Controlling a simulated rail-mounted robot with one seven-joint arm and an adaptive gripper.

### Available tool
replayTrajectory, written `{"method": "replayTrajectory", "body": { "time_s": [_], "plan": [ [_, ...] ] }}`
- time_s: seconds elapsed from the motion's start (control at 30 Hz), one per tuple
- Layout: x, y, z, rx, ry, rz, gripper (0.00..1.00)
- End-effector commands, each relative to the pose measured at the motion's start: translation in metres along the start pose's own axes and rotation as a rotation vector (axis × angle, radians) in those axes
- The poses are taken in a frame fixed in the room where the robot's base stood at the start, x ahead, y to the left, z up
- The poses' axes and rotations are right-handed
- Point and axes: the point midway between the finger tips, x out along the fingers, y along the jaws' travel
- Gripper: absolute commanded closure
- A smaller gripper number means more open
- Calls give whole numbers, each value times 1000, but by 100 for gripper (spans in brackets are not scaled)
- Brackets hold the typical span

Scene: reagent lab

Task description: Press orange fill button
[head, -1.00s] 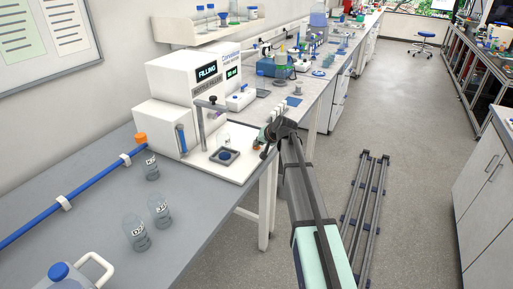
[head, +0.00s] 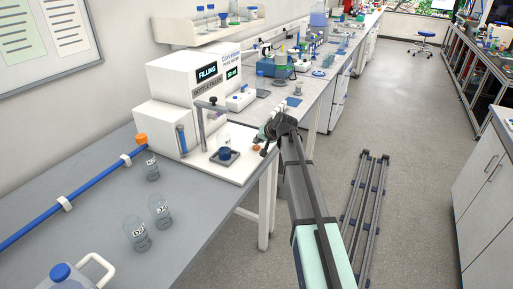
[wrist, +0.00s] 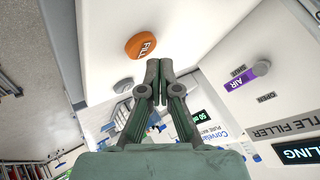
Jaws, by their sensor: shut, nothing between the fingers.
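The orange fill button (wrist: 141,45), a round knob marked FILL, sits on a white panel of the bottle filler in the wrist view. In the head view the fill button (head: 257,148) is a small orange spot beside my gripper at the front right of the filler base. My gripper (wrist: 158,63) is shut and empty. Its fingertips appear just beside the button in the wrist view; I cannot tell whether they touch it. In the head view my gripper (head: 262,140) is small and partly merged with the arm. The bottle filler (head: 178,78) has a display reading FILLING.
A purple AIR lever (wrist: 261,69) is on the filler, right of my fingers. A dark square platform (head: 224,156) stands under the nozzle. Labelled bottles (head: 136,234) stand on the grey bench (head: 85,205). A blue pipe (head: 35,224) runs along its back.

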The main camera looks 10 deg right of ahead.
Motion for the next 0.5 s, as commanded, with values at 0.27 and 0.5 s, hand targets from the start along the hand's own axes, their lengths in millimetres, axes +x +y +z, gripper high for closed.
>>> {"method": "replayTrajectory", "body": {
  "time_s": [0.27, 0.5],
  "plan": [
    [-9, -7, -7, -1, 1, -1, 100],
    [-24, -18, -18, -1, 1, 0, 100]
  ]
}}
